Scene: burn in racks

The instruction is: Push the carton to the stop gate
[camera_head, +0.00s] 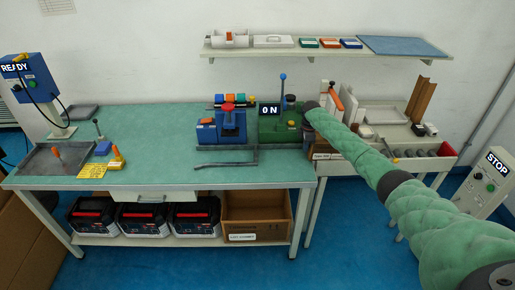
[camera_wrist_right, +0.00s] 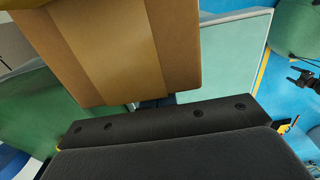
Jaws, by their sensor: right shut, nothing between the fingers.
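A brown carton (camera_wrist_right: 120,45) with a lighter tape band fills the upper middle of the right wrist view, close beyond the dark parts of my right gripper. Whether they touch, I cannot tell. In the head view I cannot pick out this carton with certainty. My right arm reaches in from the lower right, and its dark end with the right gripper (camera_head: 309,106) is beside the green ON unit (camera_head: 279,124) at the bench's right end. The right gripper is shut and empty; its fingertips are hardly visible. I cannot identify the stop gate. My left gripper is out of view.
The green bench (camera_head: 150,160) carries a blue fixture (camera_head: 230,125), dark bars (camera_head: 226,163) and a grey tray (camera_head: 62,158). Below are black cases and an open brown box (camera_head: 257,215). A side table (camera_head: 440,160) stands right, near a STOP pedestal (camera_head: 485,185). The middle-left bench top is clear.

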